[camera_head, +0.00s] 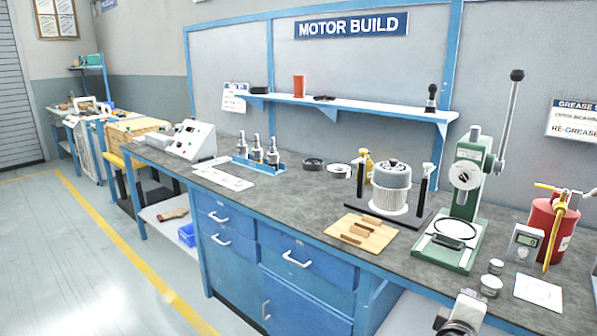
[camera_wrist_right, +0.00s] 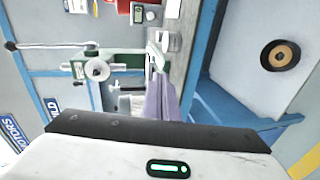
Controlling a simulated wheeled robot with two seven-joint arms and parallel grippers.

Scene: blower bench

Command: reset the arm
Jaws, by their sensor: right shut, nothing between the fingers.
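My right gripper (camera_head: 462,312) shows at the bottom edge of the head view, in front of the workbench's near edge. It is shut and holds nothing. Most of my right arm is outside the picture. In the right wrist view the view is turned sideways, with the dark edge of my wrist housing across the bottom. My left gripper is not in view.
The workbench (camera_head: 245,192) carries a green arbor press (camera_head: 468,190), a motor on a stand (camera_head: 391,185), a wooden block tray (camera_head: 362,233), a red canister (camera_head: 552,228) and a gauge (camera_head: 524,243). Blue drawers (camera_head: 225,240) stand below. Floor at left is open.

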